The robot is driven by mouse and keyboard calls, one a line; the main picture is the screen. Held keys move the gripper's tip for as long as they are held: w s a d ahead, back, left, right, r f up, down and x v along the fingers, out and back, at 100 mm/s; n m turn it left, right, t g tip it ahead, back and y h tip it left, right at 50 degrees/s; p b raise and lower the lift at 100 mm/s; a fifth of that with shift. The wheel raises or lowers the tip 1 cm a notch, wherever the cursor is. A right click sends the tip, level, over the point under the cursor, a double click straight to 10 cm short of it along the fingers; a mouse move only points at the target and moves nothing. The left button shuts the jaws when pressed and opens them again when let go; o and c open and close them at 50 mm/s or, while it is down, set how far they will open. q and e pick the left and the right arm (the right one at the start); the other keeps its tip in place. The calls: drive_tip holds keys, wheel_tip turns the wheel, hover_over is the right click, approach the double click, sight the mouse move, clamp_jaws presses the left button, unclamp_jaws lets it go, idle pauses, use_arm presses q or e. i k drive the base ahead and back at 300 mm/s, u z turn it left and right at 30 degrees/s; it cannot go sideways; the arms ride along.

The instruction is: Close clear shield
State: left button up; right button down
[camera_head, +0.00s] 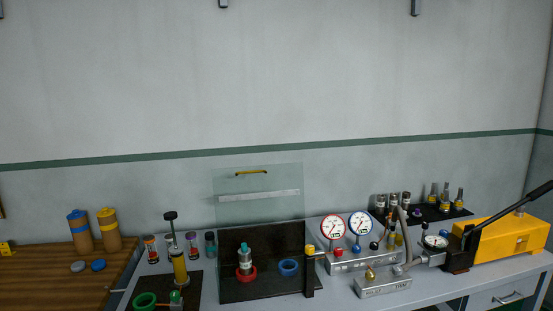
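The clear shield (258,210) is a see-through upright panel with a pale crossbar and a yellow handle (251,173) at its top. It stands raised at the back of a black fixture (262,290) on the grey bench. In the fixture, a red ring vise (246,275) holds a metal fitting with a teal top (244,249). A blue ring (289,267) sits to its right and looks empty. Neither of my grippers shows in the head view.
Two gauges (346,226) on a metal manifold (362,262) stand right of the fixture. A yellow hand pump (500,240) with a black lever is at far right. A green ring vise (145,300) and several small bottles (192,244) are on the left. The space above the bench is clear.

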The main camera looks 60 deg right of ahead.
sight(249, 196)
drive_tip(key=z, duration=1.1)
drive_tip(key=i, duration=0.15)
drive_tip(key=z, duration=0.05)
